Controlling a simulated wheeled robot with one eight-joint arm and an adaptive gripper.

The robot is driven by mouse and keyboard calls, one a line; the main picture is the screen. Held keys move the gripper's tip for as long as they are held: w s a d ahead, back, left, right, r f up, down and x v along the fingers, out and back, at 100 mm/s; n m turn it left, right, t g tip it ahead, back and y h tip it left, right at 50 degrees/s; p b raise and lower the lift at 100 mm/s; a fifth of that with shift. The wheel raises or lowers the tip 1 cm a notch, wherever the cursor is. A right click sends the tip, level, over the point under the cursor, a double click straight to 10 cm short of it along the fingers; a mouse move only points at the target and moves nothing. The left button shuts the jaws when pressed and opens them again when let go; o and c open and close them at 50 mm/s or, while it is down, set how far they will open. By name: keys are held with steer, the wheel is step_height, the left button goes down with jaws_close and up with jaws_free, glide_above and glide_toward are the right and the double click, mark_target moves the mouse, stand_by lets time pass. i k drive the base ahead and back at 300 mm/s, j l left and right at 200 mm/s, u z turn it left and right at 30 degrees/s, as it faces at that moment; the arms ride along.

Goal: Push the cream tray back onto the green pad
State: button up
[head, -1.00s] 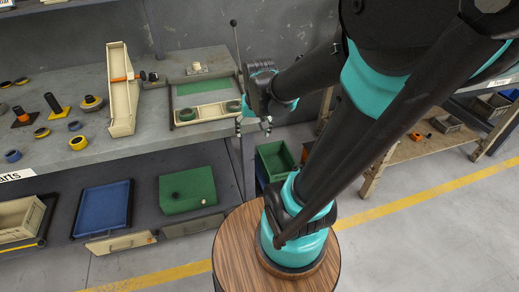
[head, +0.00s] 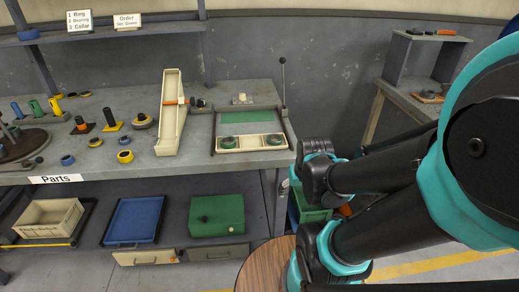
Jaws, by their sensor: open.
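The cream tray (head: 252,141) lies at the front of the press base on the bench, with a dark green ring at each end. The green pad (head: 247,117) is directly behind it, mostly bare. The tray sits in front of the pad, between the side rails of the base. My gripper (head: 300,168) is right of the tray, near the bench's front right corner, apart from the tray. It is open and appears empty; its fingertips are small and partly hidden by my wrist.
A tall cream trough (head: 172,120) with an orange bar stands left of the press. A lever with a dark knob (head: 283,62) rises at the press's right. Rings and posts lie at left. A green box (head: 216,215) sits on the lower shelf.

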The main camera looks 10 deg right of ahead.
mark_target(258, 142)
steer(key=i+l, duration=0.1)
steer(key=l, duration=0.7)
steer(key=i+l+u, duration=0.15)
steer(key=l, duration=0.7)
